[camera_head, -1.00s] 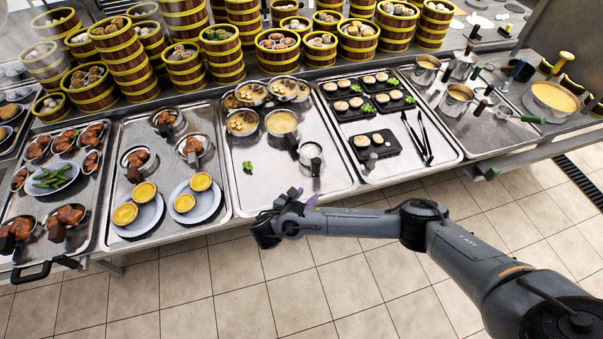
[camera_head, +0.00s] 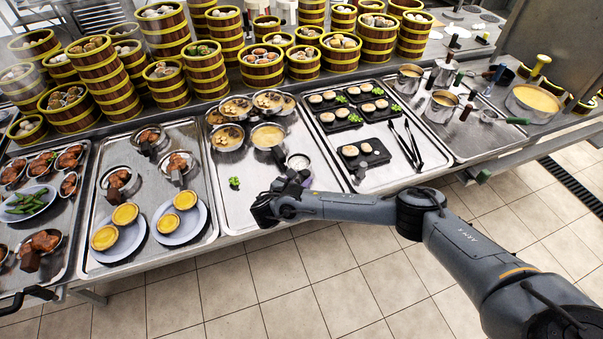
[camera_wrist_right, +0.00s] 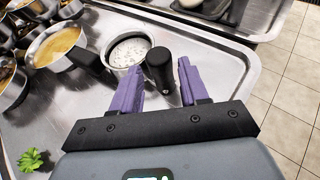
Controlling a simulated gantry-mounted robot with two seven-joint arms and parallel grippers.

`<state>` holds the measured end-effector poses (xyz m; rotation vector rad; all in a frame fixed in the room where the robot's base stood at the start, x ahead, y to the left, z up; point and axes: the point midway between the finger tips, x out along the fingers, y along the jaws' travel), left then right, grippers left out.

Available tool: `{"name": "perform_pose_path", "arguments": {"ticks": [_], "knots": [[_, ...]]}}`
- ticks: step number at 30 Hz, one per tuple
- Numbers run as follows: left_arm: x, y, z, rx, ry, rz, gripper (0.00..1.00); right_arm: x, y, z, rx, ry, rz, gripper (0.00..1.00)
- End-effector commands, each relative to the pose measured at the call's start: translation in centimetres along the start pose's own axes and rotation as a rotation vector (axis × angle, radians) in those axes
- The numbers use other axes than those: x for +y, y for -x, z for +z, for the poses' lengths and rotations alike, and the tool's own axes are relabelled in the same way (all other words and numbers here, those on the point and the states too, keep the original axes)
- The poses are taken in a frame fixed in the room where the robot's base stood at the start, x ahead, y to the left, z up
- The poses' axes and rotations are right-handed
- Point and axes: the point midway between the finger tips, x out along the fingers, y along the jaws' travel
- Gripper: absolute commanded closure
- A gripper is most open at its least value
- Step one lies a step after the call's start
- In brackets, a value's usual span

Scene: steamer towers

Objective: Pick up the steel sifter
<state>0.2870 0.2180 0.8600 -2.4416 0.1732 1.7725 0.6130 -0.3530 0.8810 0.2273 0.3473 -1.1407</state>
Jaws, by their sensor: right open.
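The steel sifter (camera_head: 298,161) is a small round steel cup with a whitish mesh or contents, near the front right of the middle tray. In the right wrist view the sifter (camera_wrist_right: 127,49) lies just beyond my fingertips, with its dark handle (camera_wrist_right: 160,68) pointing towards me. My right gripper (camera_head: 291,183) is open and empty, at the tray's front edge beside the sifter. In the wrist view its purple fingers (camera_wrist_right: 156,80) appear on either side of the handle. I cannot tell whether they touch it. In the head view my gripper hides most of the handle. My left gripper is out of view.
Pans of yellow food (camera_head: 267,136) stand behind the sifter on the same tray (camera_head: 232,205). A green garnish (camera_head: 234,182) lies to its left. Tongs (camera_head: 407,145) and black plates (camera_head: 363,155) lie on the right tray. Bamboo steamer towers line the back.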

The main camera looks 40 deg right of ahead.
Motion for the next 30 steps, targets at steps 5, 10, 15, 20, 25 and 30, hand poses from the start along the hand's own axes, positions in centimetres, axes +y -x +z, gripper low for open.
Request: {"name": "perform_pose_path", "arguments": {"ticks": [5, 10, 15, 20, 25, 30], "knots": [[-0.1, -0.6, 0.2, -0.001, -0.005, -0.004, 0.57, 0.0, -2.1, -0.1, -0.001, 0.001, -0.001, 0.56], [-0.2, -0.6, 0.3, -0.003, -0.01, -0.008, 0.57, 0.0, -2.8, 0.0, 0.0, 0.001, 0.0, 0.56], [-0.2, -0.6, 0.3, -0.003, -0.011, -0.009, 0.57, 0.0, -2.8, 0.0, 0.0, 0.001, 0.0, 0.56], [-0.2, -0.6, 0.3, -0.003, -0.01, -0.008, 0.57, 0.0, -2.7, 0.0, 0.0, 0.001, 0.0, 0.77], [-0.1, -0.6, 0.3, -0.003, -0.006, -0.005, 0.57, 0.0, -2.7, 0.0, 0.0, 0.001, 0.001, 1.0], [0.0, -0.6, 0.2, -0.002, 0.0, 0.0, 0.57, 0.0, -2.7, 0.0, 0.0, 0.0, 0.001, 1.0]]}}
